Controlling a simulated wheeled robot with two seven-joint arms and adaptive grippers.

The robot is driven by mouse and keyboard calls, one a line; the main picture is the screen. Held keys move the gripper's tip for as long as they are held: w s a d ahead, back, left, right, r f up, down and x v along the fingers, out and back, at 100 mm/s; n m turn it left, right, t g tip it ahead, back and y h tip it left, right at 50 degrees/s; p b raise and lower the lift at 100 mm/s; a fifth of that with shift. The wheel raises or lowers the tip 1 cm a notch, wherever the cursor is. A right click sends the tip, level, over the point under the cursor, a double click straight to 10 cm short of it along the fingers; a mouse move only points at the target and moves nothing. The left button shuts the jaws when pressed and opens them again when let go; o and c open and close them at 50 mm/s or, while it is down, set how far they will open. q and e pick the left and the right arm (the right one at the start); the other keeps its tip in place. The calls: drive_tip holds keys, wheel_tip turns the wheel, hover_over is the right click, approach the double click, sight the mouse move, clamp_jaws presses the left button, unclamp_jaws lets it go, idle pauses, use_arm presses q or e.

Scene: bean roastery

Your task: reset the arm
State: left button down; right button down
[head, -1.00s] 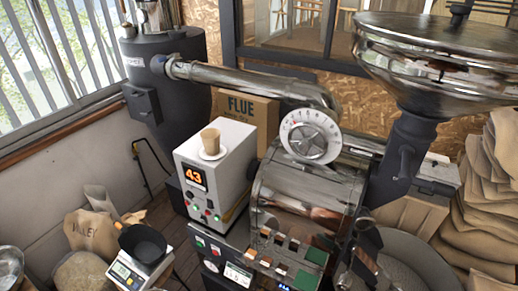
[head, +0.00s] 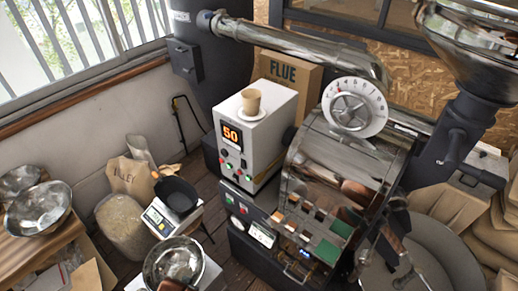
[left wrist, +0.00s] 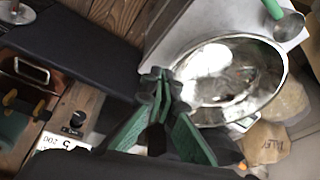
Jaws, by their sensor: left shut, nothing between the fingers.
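My left gripper (left wrist: 161,85) shows in the left wrist view with its dark, green-padded fingers shut and nothing between them. A steel bowl (left wrist: 240,105) lies beyond and to the right of the fingertips in that view. The head view does not show my left gripper clearly, and my right gripper is in neither current view.
The roaster drum (head: 335,170) and its dial (head: 354,107) stand right of centre. A white control box (head: 262,115) carries a paper cup (head: 251,101). A scale (head: 165,218) holds a black pan (head: 177,195). Bowls (head: 38,208) stand on a wooden table at left.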

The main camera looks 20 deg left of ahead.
use_arm(q)
drive_tip(key=s+d+f+g+b, duration=0.1)
drive_tip(key=s+f, duration=0.2)
drive_tip(key=f, duration=1)
drive_tip(key=s+f, duration=0.2)
drive_tip(key=f, duration=1)
drive_tip(key=s+f+m+g+b, duration=0.1)
drive_tip(key=s+f, duration=1.5)
drive_tip(key=s, duration=0.2)
drive_tip(key=shift+h, duration=0.3)
